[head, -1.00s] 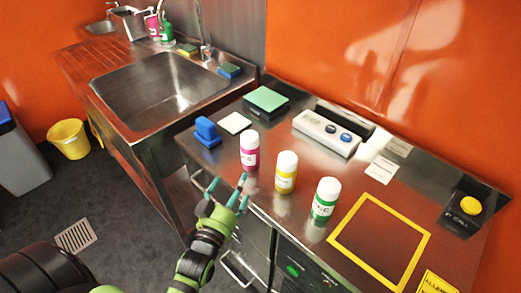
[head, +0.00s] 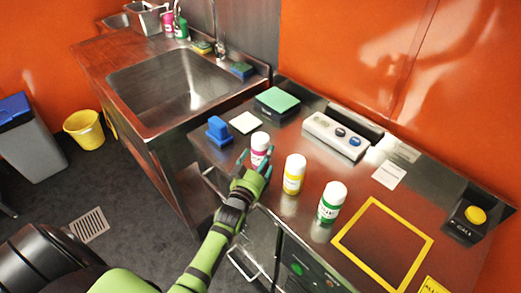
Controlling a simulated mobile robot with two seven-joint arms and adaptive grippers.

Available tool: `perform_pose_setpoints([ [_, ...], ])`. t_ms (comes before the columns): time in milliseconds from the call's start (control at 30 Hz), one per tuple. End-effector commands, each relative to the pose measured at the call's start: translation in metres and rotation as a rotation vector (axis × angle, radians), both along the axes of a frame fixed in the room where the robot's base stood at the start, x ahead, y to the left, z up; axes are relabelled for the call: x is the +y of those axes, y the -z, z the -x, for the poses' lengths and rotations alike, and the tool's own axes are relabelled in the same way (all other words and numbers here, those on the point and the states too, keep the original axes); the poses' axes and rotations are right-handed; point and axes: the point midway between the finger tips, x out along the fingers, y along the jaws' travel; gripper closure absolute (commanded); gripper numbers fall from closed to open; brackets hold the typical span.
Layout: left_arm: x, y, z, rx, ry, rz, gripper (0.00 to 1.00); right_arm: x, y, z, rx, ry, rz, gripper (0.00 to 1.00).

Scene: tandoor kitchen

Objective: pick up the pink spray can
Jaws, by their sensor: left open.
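The pink spray can (head: 260,143), with a white cap and a pink label, stands upright on the steel counter, leftmost in a row of three cans. My left gripper (head: 256,160) is open at the counter's front edge, with its teal-tipped fingers around the lower part of the can. The fingers and hand hide the can's lower part, and I cannot tell whether they touch it. My right gripper is not in view.
A yellow can (head: 293,175) stands close on the right, then a green can (head: 331,203). A grey button box (head: 334,137) stands behind. A yellow square outline (head: 345,247) marks clear counter at right.

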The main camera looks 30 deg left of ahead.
Motion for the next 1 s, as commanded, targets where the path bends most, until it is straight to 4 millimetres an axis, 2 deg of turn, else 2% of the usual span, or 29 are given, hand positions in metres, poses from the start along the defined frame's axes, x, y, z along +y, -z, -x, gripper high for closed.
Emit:
perform_pose_setpoints([
  [233, 0.0, 0.001, -0.002, 0.0, 0.0, 0.0, 0.11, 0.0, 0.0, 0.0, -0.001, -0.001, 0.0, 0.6],
  [367, 0.0, 0.001, -0.002, 0.0, 0.0, 0.0, 0.63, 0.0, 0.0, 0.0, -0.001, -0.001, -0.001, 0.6],
  [400, 0.0, 0.001, -0.001, 0.001, 0.0, 0.0, 0.66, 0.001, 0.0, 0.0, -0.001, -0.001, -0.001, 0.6],
  [767, 0.0, -0.003, -0.002, -0.002, 0.0, 0.0, 0.67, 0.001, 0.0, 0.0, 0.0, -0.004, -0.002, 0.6],
  [1000, 0.0, -0.026, -0.002, -0.005, 0.001, -0.001, 0.67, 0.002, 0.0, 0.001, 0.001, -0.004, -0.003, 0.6],
])
